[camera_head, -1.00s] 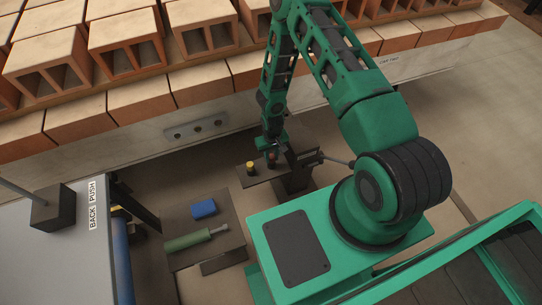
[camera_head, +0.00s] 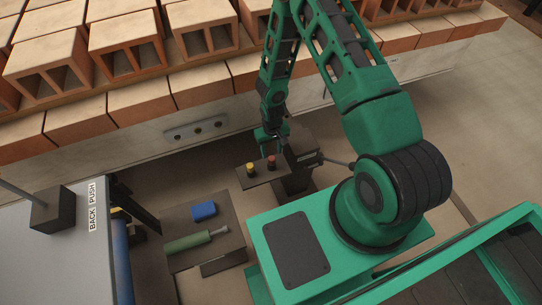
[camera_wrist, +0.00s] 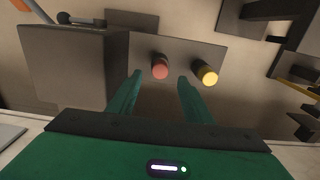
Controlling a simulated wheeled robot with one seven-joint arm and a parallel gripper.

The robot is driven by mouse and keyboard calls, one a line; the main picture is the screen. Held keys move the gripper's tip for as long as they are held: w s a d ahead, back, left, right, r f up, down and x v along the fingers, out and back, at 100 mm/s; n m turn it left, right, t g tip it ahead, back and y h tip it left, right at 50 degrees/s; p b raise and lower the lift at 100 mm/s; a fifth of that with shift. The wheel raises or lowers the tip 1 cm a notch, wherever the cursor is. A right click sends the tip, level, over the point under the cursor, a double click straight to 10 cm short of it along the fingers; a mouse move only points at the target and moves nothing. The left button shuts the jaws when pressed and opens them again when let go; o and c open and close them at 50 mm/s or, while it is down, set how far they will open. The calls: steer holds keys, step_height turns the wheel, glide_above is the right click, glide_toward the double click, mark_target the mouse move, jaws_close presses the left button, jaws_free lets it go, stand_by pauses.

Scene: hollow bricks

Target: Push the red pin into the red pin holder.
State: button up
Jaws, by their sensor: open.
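The red pin (camera_head: 271,161) stands upright on a dark plate (camera_head: 262,178), beside a yellow-topped pin (camera_head: 250,168). In the wrist view the round top of the red pin (camera_wrist: 160,68) shows just ahead of the gap between my fingers, with the yellow top (camera_wrist: 206,73) to the right, outside the right finger. My gripper (camera_wrist: 159,82) is open and empty. In the head view my gripper (camera_head: 267,140) is just behind and above the red pin, apart from it. I cannot tell which part is the red pin holder.
A metal beam with a small plate with several holes (camera_head: 197,129) runs behind, under stacked hollow bricks (camera_head: 130,45). A dark fixture (camera_head: 308,160) stands close right of the pins.

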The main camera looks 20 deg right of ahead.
steer(key=shift+r, duration=2.3)
